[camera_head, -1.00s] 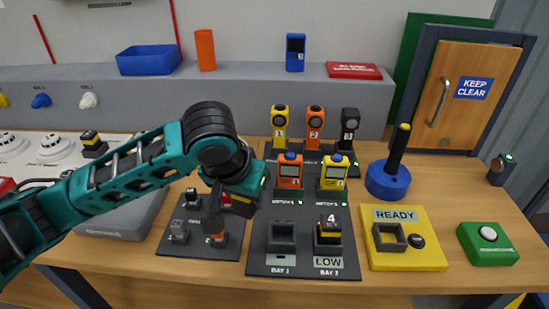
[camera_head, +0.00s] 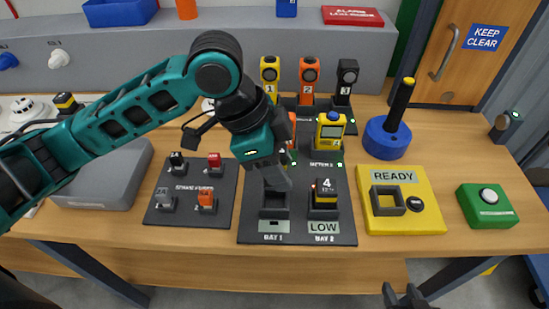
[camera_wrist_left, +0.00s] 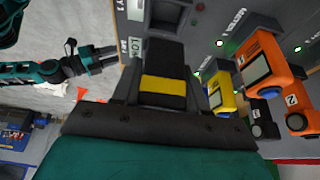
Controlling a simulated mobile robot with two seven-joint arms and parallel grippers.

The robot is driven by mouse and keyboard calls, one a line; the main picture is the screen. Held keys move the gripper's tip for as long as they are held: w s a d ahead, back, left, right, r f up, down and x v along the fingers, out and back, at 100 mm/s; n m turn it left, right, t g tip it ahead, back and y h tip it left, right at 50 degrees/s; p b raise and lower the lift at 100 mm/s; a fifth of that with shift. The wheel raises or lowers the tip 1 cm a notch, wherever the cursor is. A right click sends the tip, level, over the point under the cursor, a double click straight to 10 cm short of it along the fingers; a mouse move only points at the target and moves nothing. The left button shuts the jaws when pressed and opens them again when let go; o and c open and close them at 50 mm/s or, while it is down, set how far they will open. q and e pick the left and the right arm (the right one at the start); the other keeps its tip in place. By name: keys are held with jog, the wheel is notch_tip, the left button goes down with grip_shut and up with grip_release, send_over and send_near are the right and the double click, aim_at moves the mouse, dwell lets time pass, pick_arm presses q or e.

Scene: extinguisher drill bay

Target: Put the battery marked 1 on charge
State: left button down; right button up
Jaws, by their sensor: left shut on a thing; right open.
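My left gripper (camera_head: 272,172) is over the charger board (camera_head: 300,234), just above and behind the Bay 1 socket (camera_head: 274,204). It is shut on a black battery with a yellow band (camera_wrist_left: 163,92), seen between the fingers in the left wrist view. Its number does not show, and the gripper hides it in the head view. I cannot tell whether it touches the socket. Bay 2 holds a battery marked 4 (camera_head: 324,190), beside a LOW label. My right gripper (camera_head: 407,298) is open and empty at the bottom edge, in front of the table.
A yellow meter (camera_head: 330,130) and a partly hidden orange one stand behind the bays. A small board (camera_head: 190,182) with several blocks lies left. A yellow READY box (camera_head: 395,222), green button box (camera_head: 487,205) and blue-based post (camera_head: 388,140) stand right.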

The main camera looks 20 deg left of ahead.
pick_arm(q)
jog(key=shift+f+b, duration=2.6)
jog(key=shift+b, duration=0.25)
jog(key=shift+p, duration=1.85)
jog(key=shift+f, duration=0.55)
dwell(0.5)
